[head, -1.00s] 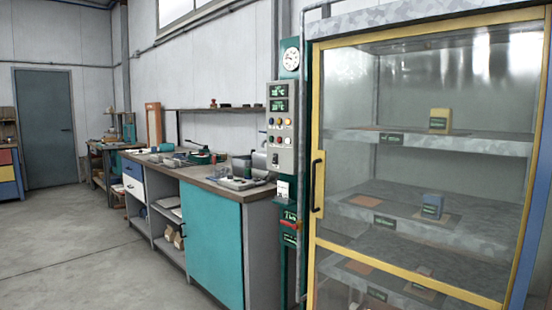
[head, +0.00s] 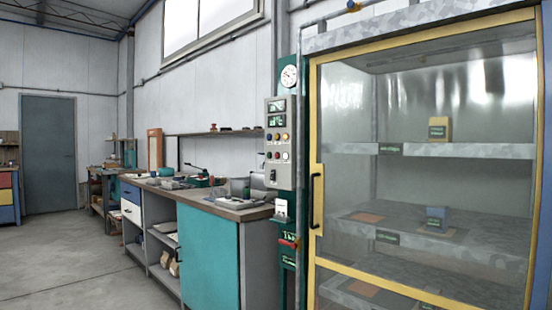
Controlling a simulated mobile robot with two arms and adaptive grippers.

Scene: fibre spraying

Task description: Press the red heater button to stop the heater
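A grey control panel (head: 284,172) is mounted on a dark green post, just left of the glass-fronted cabinet. It has two dark displays with green digits (head: 276,113) at the top and two rows of small coloured buttons (head: 277,146) below them. The buttons are too small for me to be sure which one is the red heater button. A black switch sits low on the panel. Neither of my grippers shows in the head view, and nothing covers the panel.
A cabinet with a yellow-framed glass door (head: 312,140) fills the right side, its door shut and small boxes on its shelves. A red handle (head: 289,243) sits low on the post. A workbench with a teal door (head: 208,260) stands left. The floor (head: 80,270) at left is clear.

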